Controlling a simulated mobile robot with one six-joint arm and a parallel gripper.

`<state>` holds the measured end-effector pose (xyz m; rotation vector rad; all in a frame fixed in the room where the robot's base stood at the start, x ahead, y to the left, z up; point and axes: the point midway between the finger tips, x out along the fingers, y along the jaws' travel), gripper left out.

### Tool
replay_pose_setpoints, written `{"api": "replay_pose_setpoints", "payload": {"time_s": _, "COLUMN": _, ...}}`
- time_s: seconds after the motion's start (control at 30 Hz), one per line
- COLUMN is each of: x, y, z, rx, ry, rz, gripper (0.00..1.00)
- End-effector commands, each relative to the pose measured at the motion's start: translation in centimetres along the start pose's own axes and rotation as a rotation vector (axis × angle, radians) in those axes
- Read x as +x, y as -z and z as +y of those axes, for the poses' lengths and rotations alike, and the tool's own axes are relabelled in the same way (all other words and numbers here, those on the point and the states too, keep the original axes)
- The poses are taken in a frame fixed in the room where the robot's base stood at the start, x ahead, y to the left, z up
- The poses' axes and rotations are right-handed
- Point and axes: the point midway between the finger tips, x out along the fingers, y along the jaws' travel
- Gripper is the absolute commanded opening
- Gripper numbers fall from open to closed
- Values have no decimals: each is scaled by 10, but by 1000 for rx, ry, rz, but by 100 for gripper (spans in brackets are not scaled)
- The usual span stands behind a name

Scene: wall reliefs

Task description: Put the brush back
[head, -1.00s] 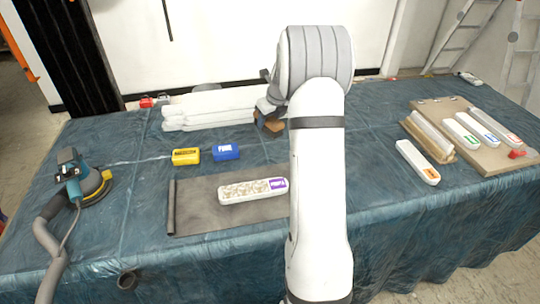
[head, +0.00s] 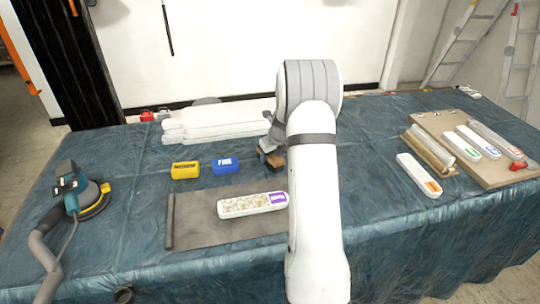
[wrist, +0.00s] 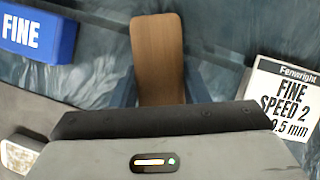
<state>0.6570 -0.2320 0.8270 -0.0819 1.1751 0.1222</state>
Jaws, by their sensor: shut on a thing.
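The brush (head: 274,160), a brown wooden piece, shows beside my arm in the head view, just right of the blue FINE block. In the wrist view its flat, rounded wooden part (wrist: 158,58) stands upright in the picture. My gripper (wrist: 160,92) is shut on it, with a dark finger on each side. The brush's lower part is hidden behind my gripper body in the wrist view. In the head view my arm hides part of the gripper, and I cannot tell whether the brush touches the table.
The blue FINE block (head: 225,166) and yellow block (head: 185,170) stand left of the brush. A white card (wrist: 284,97) reads FINE SPEED 2. A grey mat (head: 195,232) bears a white relief strip (head: 240,206). A sander (head: 85,195) is far left; a board (head: 455,140) is right.

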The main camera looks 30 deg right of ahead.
Motion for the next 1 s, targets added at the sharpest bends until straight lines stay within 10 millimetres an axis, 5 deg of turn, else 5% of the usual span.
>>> {"api": "replay_pose_setpoints", "payload": {"time_s": 0.2, "x": 3, "y": 1, "z": 0, "rx": 0, "ry": 0, "rz": 0, "gripper": 20}}
{"api": "replay_pose_setpoints", "payload": {"time_s": 0.23, "x": 2, "y": 1, "z": 1, "rx": -1, "ry": -1, "rz": 0, "gripper": 44}}
{"api": "replay_pose_setpoints", "payload": {"time_s": 0.47, "x": 2, "y": 0, "z": 1, "rx": -1, "ry": -1, "rz": 0, "gripper": 63}}
{"api": "replay_pose_setpoints", "payload": {"time_s": 0.77, "x": -1, "y": -1, "z": 1, "rx": -1, "ry": 0, "rz": -1, "gripper": 63}}
{"api": "replay_pose_setpoints", "payload": {"time_s": 1.0, "x": -39, "y": -2, "z": 0, "rx": 0, "ry": 3, "rz": -4, "gripper": 63}}
